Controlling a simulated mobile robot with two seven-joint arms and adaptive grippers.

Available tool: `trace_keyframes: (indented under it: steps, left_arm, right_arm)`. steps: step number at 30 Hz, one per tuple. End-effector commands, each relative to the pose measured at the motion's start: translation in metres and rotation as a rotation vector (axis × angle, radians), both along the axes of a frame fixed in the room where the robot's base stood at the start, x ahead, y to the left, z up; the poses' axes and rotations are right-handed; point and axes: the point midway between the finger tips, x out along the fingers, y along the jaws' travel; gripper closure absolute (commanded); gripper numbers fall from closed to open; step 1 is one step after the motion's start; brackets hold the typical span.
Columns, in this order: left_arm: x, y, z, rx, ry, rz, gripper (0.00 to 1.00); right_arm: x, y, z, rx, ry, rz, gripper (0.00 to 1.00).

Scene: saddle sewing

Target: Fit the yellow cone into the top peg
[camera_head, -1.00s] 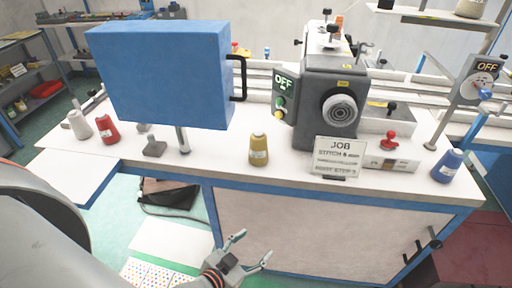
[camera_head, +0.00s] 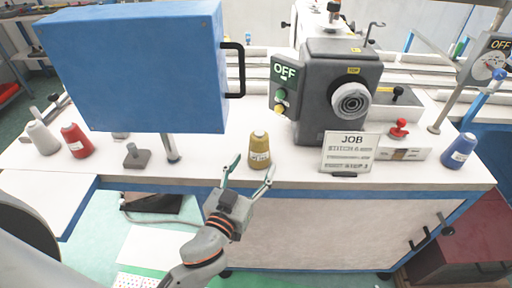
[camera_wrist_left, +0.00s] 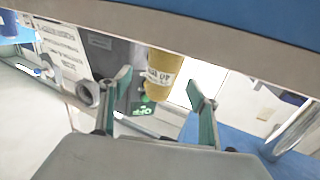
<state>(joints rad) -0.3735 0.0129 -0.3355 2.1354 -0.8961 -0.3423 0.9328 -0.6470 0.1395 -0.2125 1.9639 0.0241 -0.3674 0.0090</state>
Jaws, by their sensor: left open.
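The yellow cone (camera_head: 260,150) stands upright on the white table, between the blue box and the grey machine. It also shows in the left wrist view (camera_wrist_left: 160,68), upside down and beyond the fingertips. My left gripper (camera_head: 250,168) is open and empty in front of the cone, at the table's front edge. In the left wrist view its fingers (camera_wrist_left: 160,84) spread to either side of the cone. I cannot tell whether they touch it. A yellow "TOP" label (camera_head: 354,71) is on the machine; I cannot tell which peg is the top peg. My right gripper is out of view.
The blue box (camera_head: 135,70) with a black handle overhangs the left of the table. The grey machine (camera_head: 318,95) and a JOB sign (camera_head: 349,152) stand at right. White (camera_head: 42,138), red (camera_head: 75,141) and blue (camera_head: 459,151) cones stand on the table.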

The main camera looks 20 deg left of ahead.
Motion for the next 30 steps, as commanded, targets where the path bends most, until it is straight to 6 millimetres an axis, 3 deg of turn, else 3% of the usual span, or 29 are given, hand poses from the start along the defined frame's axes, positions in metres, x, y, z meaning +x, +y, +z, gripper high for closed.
trace_keyframes:
  steps: [15,26,30]
  left_arm:
    - [0.059,0.003,0.005,0.003,0.000,-0.001,0.39]
    - [0.067,0.002,0.003,0.001,0.001,0.000,0.39]
    - [0.066,0.002,0.003,0.001,0.001,0.000,0.75]
  right_arm:
    - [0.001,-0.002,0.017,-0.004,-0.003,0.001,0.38]
    - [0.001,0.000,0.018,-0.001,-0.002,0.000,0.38]
    - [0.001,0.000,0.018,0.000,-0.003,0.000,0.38]
